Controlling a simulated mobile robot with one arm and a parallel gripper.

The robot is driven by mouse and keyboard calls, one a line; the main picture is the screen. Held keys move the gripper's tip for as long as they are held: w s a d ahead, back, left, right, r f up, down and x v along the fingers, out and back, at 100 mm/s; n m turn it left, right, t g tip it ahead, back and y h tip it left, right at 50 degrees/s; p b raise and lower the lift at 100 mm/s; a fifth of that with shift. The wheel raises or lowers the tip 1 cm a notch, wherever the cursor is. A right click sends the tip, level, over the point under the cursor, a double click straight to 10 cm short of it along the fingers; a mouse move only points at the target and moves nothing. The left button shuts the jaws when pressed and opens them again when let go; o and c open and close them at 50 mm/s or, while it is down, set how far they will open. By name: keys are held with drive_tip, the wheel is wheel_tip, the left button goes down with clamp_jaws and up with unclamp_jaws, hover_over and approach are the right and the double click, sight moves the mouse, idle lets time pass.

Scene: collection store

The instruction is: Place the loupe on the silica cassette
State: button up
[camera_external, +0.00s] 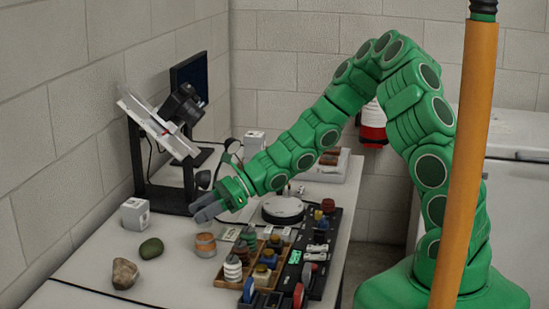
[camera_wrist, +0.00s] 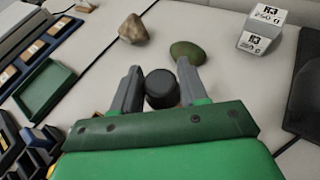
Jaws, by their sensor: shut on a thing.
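My gripper (camera_external: 207,210) is above the table at the end of my green arm. In the wrist view, its two grey fingers (camera_wrist: 160,85) are closed on a dark round piece (camera_wrist: 160,86), apparently the loupe. Only its black end shows there; the rest is hidden. In the external view the fingers largely hide it. A white labelled box (camera_external: 135,213), apparently the silica cassette, stands at the left of the table. The wrist view shows it (camera_wrist: 262,28) at the upper right, printed on two faces, apart from my gripper. Nothing is seen on its top.
A brown stone (camera_external: 125,273) and a green stone (camera_external: 151,248) lie near the white box. A brownish jar (camera_external: 205,245) stands below my gripper. A wooden tray (camera_external: 226,284) with several small jars is to the right. A dark stand (camera_external: 140,165) rises behind.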

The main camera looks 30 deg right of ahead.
drive_tip(key=shift+f, duration=1.65)
drive_tip(key=shift+f, duration=0.15)
drive_tip(key=o, duration=1)
drive_tip(key=shift+o, duration=0.2)
drive_tip(key=shift+d+r, duration=0.15)
drive_tip(key=shift+r, duration=0.05)
drive_tip(key=v, duration=1.1)
drive_tip(key=shift+d, duration=0.25)
drive_tip(key=shift+r, duration=0.15)
